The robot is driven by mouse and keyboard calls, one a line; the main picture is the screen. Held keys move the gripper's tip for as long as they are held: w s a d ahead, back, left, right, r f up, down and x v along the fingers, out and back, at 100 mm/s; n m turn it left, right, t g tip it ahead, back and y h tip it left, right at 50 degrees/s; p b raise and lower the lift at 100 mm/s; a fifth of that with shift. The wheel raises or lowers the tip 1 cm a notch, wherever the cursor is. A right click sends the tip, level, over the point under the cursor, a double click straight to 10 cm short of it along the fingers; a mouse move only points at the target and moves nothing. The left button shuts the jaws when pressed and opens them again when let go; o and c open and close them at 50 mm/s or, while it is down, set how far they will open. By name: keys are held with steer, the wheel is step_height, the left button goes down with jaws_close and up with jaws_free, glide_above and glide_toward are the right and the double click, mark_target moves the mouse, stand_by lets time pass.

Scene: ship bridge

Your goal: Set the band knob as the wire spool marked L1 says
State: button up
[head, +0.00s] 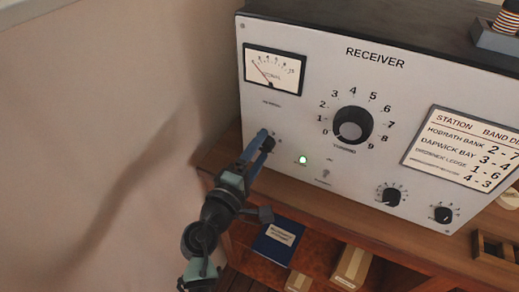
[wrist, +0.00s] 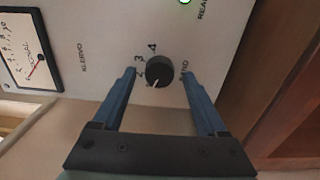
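The receiver (head: 400,75) is a pale panel with a dark top. A small black knob (wrist: 159,71), its lettering partly covered but seemingly "BAND", has 2, 3 and 4 around it in the wrist view. Its white mark points toward the picture's bottom, slightly left, short of the 2. My gripper (wrist: 159,74) is open, with blue fingers on either side of the knob and gaps visible; in the head view the gripper (head: 266,141) largely covers this knob. A striped spool (head: 507,19) sits on a grey block at the top right; no L1 mark is readable.
The panel also bears a large tuning dial (head: 353,125), a meter (head: 274,72), a lit green lamp (head: 303,160), two lower black knobs (head: 389,195) (head: 443,214) and a station card (head: 463,150). A blue book (head: 278,242) and boxes lie below. A wall stands at left.

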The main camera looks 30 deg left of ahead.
steer(key=shift+s, duration=0.1)
steer(key=s+b, duration=0.2)
steer(key=s, duration=1)
steer(key=shift+s, duration=0.4)
steer(key=w+d+r+m+t+p, duration=0.1)
steer(key=w+d+r+m, duration=0.25)
steer(key=r, duration=0.55)
steer(key=w+d+r+m+t+h, duration=0.1)
steer(key=w+d+r+m, duration=0.3)
steer(key=r, duration=0.5)
steer(key=w+d+r+m+t+p, duration=0.15)
steer(key=d+r+m, duration=0.3)
steer(key=r, duration=0.45)
steer(key=s+d+r+m+t, duration=0.3)
steer(key=s+d+r, duration=0.1)
steer(key=r, duration=0.6)
steer(key=s+d+r+m+t+y, duration=0.1)
steer(key=s+d+r+m+t, duration=0.2)
steer(key=r, duration=0.8)
steer(key=shift+s+d+r, duration=0.3)
steer(key=shift+s+d, duration=0.2)
steer(key=shift+s, duration=0.65)
